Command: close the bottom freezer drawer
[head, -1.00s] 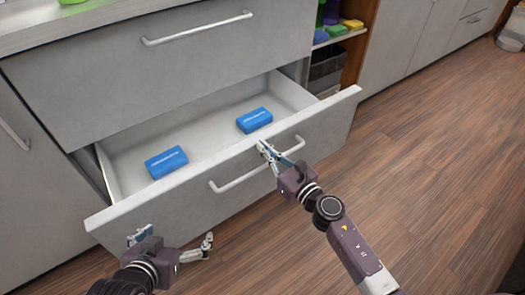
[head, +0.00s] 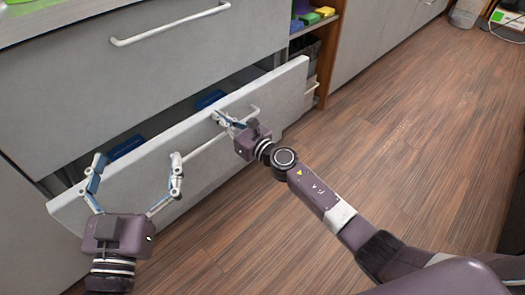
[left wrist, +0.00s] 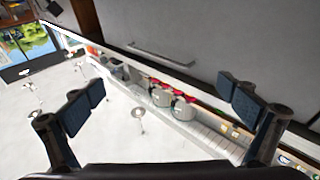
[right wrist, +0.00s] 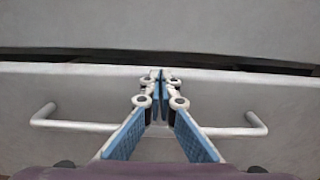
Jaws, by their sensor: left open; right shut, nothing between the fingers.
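The bottom drawer (head: 215,148) is partly out, with a dark gap above its front panel. Its bar handle (head: 205,148) also shows in the right wrist view (right wrist: 75,126). My right gripper (head: 217,117) is shut with nothing in it, its tips at the panel near the handle's right part; contact is not certain. My left gripper (head: 135,178) is open and empty in front of the panel's left part. Two blue packs, a left one (head: 126,147) and a right one (head: 209,100), show inside the drawer, partly hidden by the panel.
The closed upper drawer (head: 150,80) with its own handle (head: 170,25) is above. An open shelf (head: 315,18) with coloured items stands to the right. The wooden floor (head: 400,130) is clear on the right.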

